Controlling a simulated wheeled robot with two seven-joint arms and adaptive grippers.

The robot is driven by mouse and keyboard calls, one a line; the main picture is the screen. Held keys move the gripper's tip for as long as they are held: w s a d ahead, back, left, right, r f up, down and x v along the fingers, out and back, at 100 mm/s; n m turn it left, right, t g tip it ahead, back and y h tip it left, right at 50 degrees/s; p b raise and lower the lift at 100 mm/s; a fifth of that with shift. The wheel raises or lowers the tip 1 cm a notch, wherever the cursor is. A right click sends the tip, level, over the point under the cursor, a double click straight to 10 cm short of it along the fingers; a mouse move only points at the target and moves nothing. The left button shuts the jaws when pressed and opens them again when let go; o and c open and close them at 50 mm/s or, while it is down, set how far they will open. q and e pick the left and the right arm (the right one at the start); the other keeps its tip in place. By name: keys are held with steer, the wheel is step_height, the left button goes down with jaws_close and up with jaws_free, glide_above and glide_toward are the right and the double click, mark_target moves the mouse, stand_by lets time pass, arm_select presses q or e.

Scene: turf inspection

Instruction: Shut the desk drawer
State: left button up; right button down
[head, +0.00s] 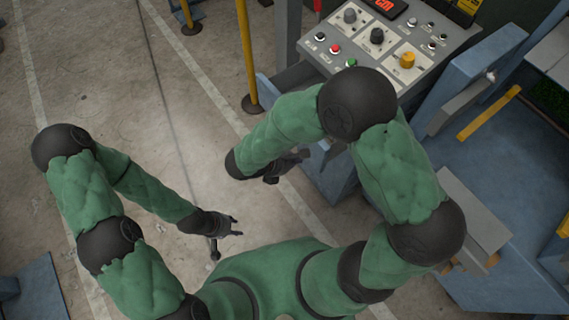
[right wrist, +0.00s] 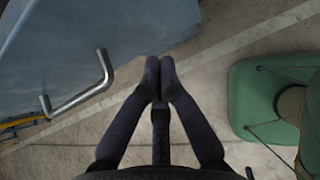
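The desk drawer (head: 265,89) is blue and stands pulled out below the control panel, with part of its grey inside showing. My right arm hides much of its front. In the right wrist view a blue face with a bent metal handle (right wrist: 84,91) is at the left. My right gripper (head: 290,167) is in front of the drawer. In the right wrist view its fingertips (right wrist: 160,72) are together with nothing between them, apart from the handle, which is to their left. My left gripper (head: 239,227) is empty over the floor, its fingertips apart.
The control panel (head: 385,38) with knobs and buttons is above the drawer. A yellow post (head: 247,55) stands left of the drawer. A blue structure with yellow bars (head: 510,190) fills the right side. The floor between my arms is clear.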

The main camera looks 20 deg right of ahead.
steer(key=shift+w+d, duration=0.2)
steer(key=shift+d, duration=0.4)
steer(key=shift+w+d, duration=0.2)
steer(key=shift+d, duration=0.35)
steer(key=shift+d, duration=0.1)
steer(key=w+d, duration=0.2)
steer(key=d, duration=0.4)
steer(key=w+d, duration=0.2)
steer(key=d, duration=0.3)
steer(key=w+d+b, duration=0.1)
steer(key=w+d, duration=0.1)
steer(key=d, duration=0.4)
steer(key=shift+w+d, duration=0.25)
steer(key=shift+d, duration=0.1)
steer(key=shift+w+d+r, duration=0.1)
steer(key=shift+w+d, duration=0.05)
steer(key=shift+d, duration=0.2)
